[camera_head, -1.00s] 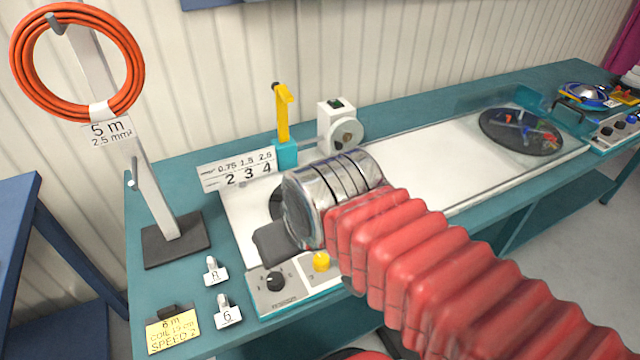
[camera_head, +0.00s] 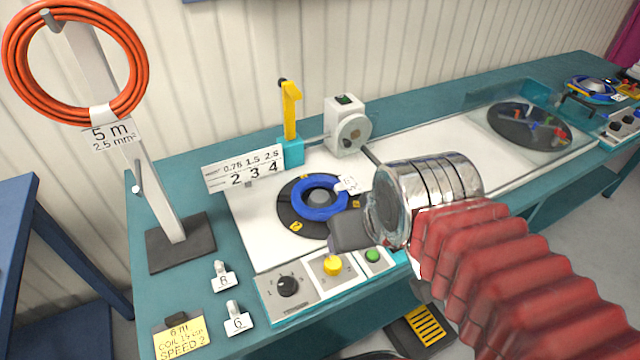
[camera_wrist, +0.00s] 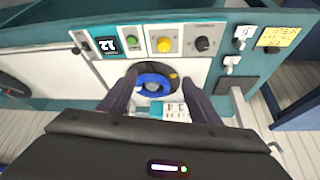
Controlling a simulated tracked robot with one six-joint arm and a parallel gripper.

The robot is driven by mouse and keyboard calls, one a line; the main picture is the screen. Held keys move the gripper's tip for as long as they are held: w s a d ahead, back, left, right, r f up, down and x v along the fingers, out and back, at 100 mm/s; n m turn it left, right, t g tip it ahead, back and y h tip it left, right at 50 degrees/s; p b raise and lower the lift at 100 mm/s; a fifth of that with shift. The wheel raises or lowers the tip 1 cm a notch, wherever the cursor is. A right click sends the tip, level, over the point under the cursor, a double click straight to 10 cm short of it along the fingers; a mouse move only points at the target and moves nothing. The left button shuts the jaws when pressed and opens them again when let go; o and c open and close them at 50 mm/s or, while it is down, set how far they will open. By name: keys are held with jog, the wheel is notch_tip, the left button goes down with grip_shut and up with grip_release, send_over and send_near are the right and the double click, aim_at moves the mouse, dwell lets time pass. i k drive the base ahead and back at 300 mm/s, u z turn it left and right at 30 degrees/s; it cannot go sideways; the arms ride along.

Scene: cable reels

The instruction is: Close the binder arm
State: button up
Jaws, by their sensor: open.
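The yellow binder arm (camera_head: 290,110) stands upright on its teal block (camera_head: 291,152) behind the winding disc. Below it lies a dark turntable (camera_head: 290,220) bearing a blue cable coil (camera_head: 297,201) with a white tag (camera_head: 347,185). My gripper (camera_head: 347,232) is over the front right of the turntable, apart from the binder arm. In the wrist view my gripper (camera_wrist: 158,80) is open and empty, with its two dark fingers on either side of the blue coil (camera_wrist: 153,86) beneath. The yellow arm cannot be made out there.
A white number sign (camera_head: 243,172) stands left of the teal block, and a white device (camera_head: 346,128) stands right of it. An orange coil (camera_head: 22,100) hangs on a stand at the left.

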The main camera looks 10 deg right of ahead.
aim_at(290, 92)
jog(key=z, duration=0.05)
jog(key=k, duration=1.3)
jog(key=u, duration=0.45)
jog(key=i, duration=0.65)
jog(key=u, duration=0.55)
jog(key=i, duration=0.55)
jog(key=u, duration=0.05)
